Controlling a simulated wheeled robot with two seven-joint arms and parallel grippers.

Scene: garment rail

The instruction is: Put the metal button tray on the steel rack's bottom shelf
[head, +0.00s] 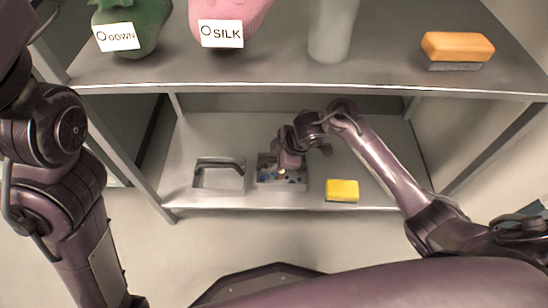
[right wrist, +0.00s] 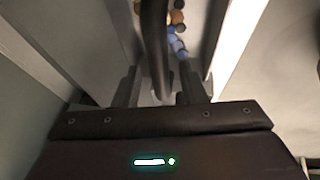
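The metal button tray (head: 267,184) sits on the bottom shelf (head: 180,150) of the steel rack, near its front edge, with blue, brown and pale buttons inside. My right gripper (head: 287,166) is down at the tray and hides part of it. In the right wrist view, the tray's dark handle (right wrist: 155,45) runs between the two fingers of my right gripper (right wrist: 158,92). Gaps show on both sides of the handle, so the fingers look open around it. My left arm is at the left of the head view, but its gripper is out of sight.
A second grey tray with a dark handle (head: 218,164) stands left of the button tray. A yellow block (head: 342,190) lies to the right. The upper shelf (head: 270,72) overhangs, carrying a green item (head: 135,18), a pink item (head: 235,10), a pale cylinder (head: 332,30) and an orange-topped brush (head: 457,47).

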